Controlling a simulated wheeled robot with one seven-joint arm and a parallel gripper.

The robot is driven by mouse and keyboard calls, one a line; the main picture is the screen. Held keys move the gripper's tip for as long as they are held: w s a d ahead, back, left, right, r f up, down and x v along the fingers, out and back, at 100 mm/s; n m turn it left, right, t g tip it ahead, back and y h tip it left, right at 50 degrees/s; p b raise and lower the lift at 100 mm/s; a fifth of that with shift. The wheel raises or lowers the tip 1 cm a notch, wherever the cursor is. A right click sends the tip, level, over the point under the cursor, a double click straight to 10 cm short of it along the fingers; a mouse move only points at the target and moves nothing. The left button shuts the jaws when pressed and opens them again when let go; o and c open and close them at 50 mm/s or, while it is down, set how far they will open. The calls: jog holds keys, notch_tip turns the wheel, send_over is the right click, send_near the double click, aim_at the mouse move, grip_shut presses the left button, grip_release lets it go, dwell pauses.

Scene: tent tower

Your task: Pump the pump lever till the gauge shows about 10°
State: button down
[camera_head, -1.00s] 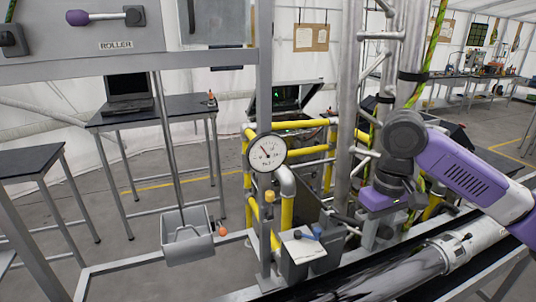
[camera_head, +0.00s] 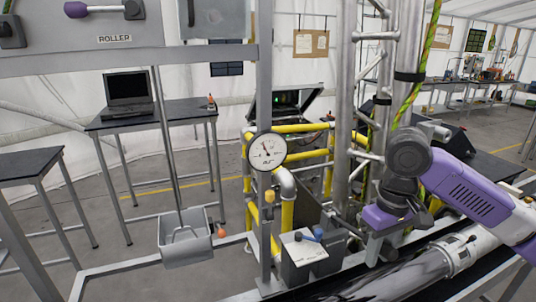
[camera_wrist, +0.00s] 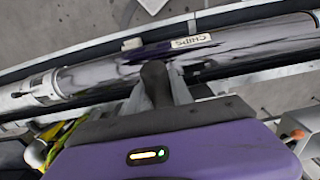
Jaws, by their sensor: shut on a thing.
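The round white gauge (camera_head: 267,150) is on the upright post left of centre in the head view. Its thin needle points up and slightly left; the numbers are too small to read. The grey pump box (camera_head: 300,258) stands below it, with a small blue handle on top. My gripper (camera_head: 374,250) points down right of the box. In the wrist view my gripper (camera_wrist: 158,92) is shut around the dark grip of the pump lever (camera_wrist: 154,72). The rest of the lever is mostly hidden by my gripper and the frame parts.
The metal lattice tower (camera_head: 345,110) rises just behind my arm. Yellow railings (camera_head: 288,205) stand behind the gauge, and a grey bucket (camera_head: 186,240) hangs at the left.

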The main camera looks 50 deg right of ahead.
jog(key=f, duration=0.1)
jog(key=f+b, duration=0.2)
jog(key=f, duration=0.1)
jog(key=shift+s+a, duration=0.15)
jog(key=shift+s, duration=0.15)
dwell(0.4)
jog(key=shift+f+b, duration=1.55)
jog(key=shift+f, duration=0.35)
notch_tip(320, 180, up, 6)
jog(key=p, duration=0.6)
jog(key=shift+w, duration=0.2)
jog(key=shift+r, duration=0.1)
